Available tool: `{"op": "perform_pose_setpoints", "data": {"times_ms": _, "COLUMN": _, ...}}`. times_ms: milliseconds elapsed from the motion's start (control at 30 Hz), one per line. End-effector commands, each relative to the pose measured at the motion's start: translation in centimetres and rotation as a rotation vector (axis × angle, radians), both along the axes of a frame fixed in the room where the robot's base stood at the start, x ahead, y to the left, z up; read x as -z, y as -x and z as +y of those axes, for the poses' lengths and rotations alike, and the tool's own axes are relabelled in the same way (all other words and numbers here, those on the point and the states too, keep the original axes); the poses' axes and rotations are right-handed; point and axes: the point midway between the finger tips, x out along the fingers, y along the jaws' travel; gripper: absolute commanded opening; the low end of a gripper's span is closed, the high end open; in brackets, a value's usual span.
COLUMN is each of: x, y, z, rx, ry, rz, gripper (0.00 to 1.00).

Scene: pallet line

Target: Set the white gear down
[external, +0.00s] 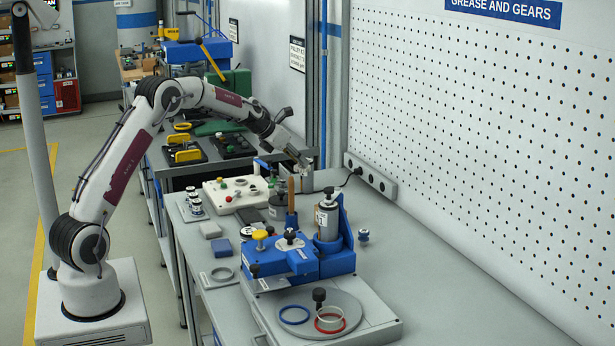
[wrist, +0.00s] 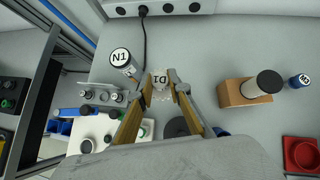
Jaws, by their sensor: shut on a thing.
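My gripper (wrist: 161,88) shows in the wrist view with its two tan fingers closed on a small white piece (wrist: 160,78) marked D1, which I take to be the white gear. The piece sits between the fingertips, above the grey bench top. In the external view my gripper (external: 303,162) hangs over the far part of the bench, near the wall. The gear is too small there to make out clearly, and its lower side is hidden in both views.
A cylinder marked N1 (wrist: 122,58) stands just left of the fingers. A brown block (wrist: 232,94) and a red tray (wrist: 289,152) are to the right. A power strip (external: 371,176) runs along the wall. A blue fixture (external: 338,262) stands nearer the camera. Bare bench lies right of the fingers.

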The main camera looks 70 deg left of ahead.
Motion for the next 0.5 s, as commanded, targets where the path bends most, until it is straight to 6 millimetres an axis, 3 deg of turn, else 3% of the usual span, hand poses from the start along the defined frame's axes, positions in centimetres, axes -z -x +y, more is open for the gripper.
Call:
{"op": "perform_pose_setpoints", "data": {"times_ms": 200, "x": 2.3, "y": 0.0, "z": 0.1, "rx": -0.001, "ry": -0.001, "rz": -0.002, "gripper": 0.0}}
{"op": "perform_pose_setpoints", "data": {"times_ms": 500, "x": 2.8, "y": 0.0, "z": 0.1, "rx": -0.001, "ry": -0.002, "rz": -0.003, "gripper": 0.0}}
